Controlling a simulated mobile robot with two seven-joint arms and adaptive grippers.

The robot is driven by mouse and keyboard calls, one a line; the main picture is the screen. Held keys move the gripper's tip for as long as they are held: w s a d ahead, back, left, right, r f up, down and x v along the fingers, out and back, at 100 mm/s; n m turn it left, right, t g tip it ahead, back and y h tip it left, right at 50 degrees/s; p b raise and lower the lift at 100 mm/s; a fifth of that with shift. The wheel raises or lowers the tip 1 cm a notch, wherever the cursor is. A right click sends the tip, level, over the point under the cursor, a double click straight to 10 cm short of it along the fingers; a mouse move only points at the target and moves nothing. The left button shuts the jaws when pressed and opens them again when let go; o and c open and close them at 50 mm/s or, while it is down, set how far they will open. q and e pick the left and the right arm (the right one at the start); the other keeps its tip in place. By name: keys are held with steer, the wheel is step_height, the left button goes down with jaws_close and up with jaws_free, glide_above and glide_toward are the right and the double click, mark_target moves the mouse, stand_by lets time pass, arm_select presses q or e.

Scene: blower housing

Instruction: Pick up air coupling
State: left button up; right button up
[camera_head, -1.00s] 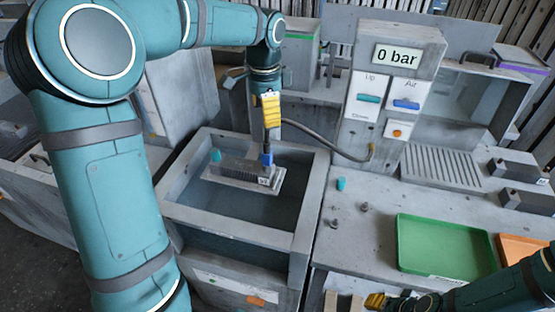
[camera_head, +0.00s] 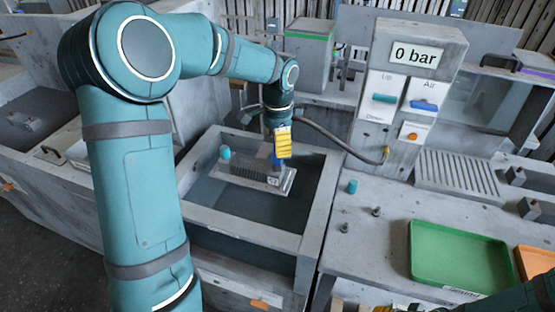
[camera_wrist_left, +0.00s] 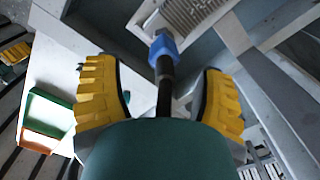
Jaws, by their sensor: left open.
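The air coupling is a blue fitting (camera_wrist_left: 163,46) on the end of a dark hose. In the head view the blue fitting (camera_head: 276,161) stands at the right end of a grey ribbed block (camera_head: 247,170) over the tank. My left gripper (camera_head: 283,146) is just above it and partly hides it. In the left wrist view my left gripper (camera_wrist_left: 160,95) is open, with a yellow finger on each side of the hose. A gap shows between each finger and the hose. My right gripper (camera_head: 382,308) is barely visible at the bottom edge.
The grey tank (camera_head: 326,205) has raised walls around the block. A panel reading 0 bar (camera_head: 415,56) stands behind right, with the hose (camera_head: 340,143) running to its base. A teal cap (camera_head: 352,187) and a green tray (camera_head: 460,255) are on the right bench.

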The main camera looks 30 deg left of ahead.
arm_select(q)
steer(key=f, duration=0.4)
steer(key=shift+w+a+b, duration=0.15)
steer(key=shift+w+b, duration=0.05)
steer(key=shift+b, duration=0.1)
steer(key=shift+o, duration=0.2)
jaws_close()
step_height(320, 180, up, 10)
steer(key=shift+r+p, duration=0.1)
steer(key=shift+p, duration=0.8)
